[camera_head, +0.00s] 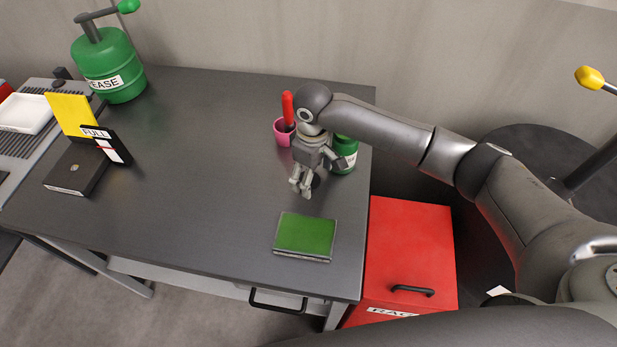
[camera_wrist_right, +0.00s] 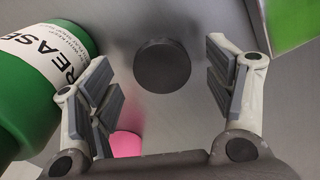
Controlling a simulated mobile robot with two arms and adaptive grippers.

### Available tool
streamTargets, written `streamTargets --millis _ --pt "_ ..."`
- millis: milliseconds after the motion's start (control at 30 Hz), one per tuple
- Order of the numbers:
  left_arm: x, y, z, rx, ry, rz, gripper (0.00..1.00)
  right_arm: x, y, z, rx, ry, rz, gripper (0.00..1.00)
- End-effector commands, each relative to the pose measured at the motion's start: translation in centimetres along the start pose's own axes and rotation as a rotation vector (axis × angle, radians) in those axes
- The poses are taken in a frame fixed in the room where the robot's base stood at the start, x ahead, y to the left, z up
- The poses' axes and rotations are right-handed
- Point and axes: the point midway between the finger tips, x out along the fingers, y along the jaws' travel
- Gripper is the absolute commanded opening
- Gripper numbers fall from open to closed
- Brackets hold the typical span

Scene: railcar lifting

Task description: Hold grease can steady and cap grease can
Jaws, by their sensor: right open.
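The small green grease can (camera_head: 345,158) stands upright near the table's right edge, partly hidden by my right arm. It also fills the left of the right wrist view (camera_wrist_right: 35,85), its white label partly readable. A dark round cap (camera_wrist_right: 162,65) lies on the table in the right wrist view, ahead of and between my right fingers. My right gripper (camera_head: 302,190) points down close to the table, left of the can. In the right wrist view the right gripper (camera_wrist_right: 165,88) is open, with nothing between its pads touching them. My left gripper is not in view.
A pink cup (camera_head: 283,133) with a red-handled tool stands behind the right gripper. A green pad (camera_head: 305,235) lies in front. A larger green grease container (camera_head: 108,68) stands back left, near a FULL sign (camera_head: 97,132). The table's middle is clear.

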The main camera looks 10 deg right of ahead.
Motion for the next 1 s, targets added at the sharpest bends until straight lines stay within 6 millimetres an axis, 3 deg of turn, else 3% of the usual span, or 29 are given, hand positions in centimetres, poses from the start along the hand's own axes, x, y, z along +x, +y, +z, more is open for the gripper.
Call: streamTargets --millis 200,533,833,1000 --pt "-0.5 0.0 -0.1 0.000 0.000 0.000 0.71 2.0 0.0 0.0 -0.001 0.000 0.000 0.75" --pt "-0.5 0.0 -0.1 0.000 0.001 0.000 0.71 2.0 0.0 0.0 -0.001 0.001 0.001 0.75" --pt "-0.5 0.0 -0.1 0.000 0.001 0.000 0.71 2.0 0.0 0.0 -0.001 0.001 0.001 0.37" --pt "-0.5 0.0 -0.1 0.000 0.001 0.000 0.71 2.0 0.0 0.0 0.000 0.001 0.001 0.33"
